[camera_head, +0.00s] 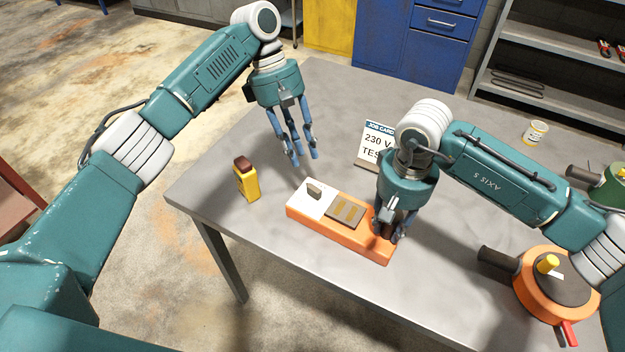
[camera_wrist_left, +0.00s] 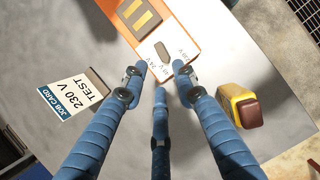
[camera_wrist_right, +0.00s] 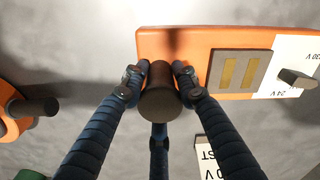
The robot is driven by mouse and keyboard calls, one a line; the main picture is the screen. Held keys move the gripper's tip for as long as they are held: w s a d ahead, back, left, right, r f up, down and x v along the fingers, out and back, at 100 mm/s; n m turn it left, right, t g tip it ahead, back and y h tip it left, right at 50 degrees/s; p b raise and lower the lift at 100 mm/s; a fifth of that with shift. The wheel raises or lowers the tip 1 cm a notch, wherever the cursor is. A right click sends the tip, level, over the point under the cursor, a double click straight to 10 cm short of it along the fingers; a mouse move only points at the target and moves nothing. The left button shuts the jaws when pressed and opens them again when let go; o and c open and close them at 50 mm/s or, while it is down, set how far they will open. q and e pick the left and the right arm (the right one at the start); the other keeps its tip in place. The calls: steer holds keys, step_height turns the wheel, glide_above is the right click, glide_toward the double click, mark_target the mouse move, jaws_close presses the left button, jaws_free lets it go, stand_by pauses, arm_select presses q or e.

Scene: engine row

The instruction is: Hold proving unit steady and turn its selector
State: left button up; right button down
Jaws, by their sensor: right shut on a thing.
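The proving unit (camera_head: 342,238) is an orange block lying on the table. Its white panel carries a small grey-brown selector (camera_head: 314,190), which also shows in the left wrist view (camera_wrist_left: 162,52) and the right wrist view (camera_wrist_right: 295,78). A grey plate with two brass strips (camera_head: 345,211) sits beside the panel. My right gripper (camera_head: 391,236) is shut on the brown post (camera_wrist_right: 160,92) at the unit's right end. My left gripper (camera_head: 304,156) is open and empty, above the table behind the selector and apart from it. The panel's 24 V marking shows in the right wrist view.
A yellow tool with a brown top (camera_head: 247,181) stands left of the unit. A job card (camera_head: 376,143) reading 230 V TEST stands behind it. An orange round device (camera_head: 545,285) is at the right, with a small can (camera_head: 535,133) further back.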

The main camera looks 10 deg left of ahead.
mark_target(312, 184)
arm_select(q)
steer(key=x, duration=0.9)
steer(key=shift+f, duration=0.15)
steer(key=shift+a, duration=0.1)
jaws_close()
